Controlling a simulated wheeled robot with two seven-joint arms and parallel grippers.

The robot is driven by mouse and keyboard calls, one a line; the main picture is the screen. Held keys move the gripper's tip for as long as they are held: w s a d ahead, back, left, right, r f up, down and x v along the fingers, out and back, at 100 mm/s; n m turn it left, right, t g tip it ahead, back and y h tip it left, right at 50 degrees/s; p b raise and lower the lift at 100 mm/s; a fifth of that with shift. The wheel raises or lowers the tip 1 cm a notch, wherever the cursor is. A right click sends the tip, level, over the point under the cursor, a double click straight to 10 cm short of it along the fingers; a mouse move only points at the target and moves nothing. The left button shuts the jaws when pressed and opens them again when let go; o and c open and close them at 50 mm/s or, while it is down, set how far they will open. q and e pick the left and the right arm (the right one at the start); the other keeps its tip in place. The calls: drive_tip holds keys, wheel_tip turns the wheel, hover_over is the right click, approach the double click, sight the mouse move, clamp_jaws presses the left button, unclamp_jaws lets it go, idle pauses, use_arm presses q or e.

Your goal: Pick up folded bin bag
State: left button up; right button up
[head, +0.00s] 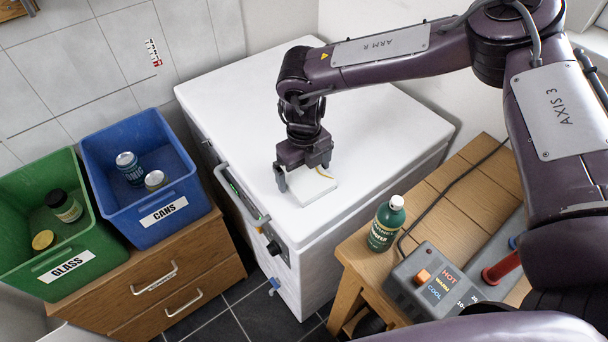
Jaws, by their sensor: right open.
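The folded bin bag (312,192) looks like a flat, pale square with a yellowish strip at its upper right. It lies on the white top of the chest-like appliance, near its front edge. My right gripper (304,180) points down over the bag, with its fingers apart at the bag's far side. One finger shows at the bag's left edge. The gripper hides the back part of the bag, and I cannot tell whether the fingers touch it. My left gripper is not in view.
The white appliance top (240,100) is otherwise clear. A green glass crate (75,258) and a blue cans crate (150,232) stand on a wooden drawer unit (160,290) at left. A green bottle (386,224) and a grey control box (430,285) stand on the wooden bench at right.

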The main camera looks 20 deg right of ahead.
drive_tip(key=c, duration=0.7)
drive_tip(key=shift+r, duration=0.15)
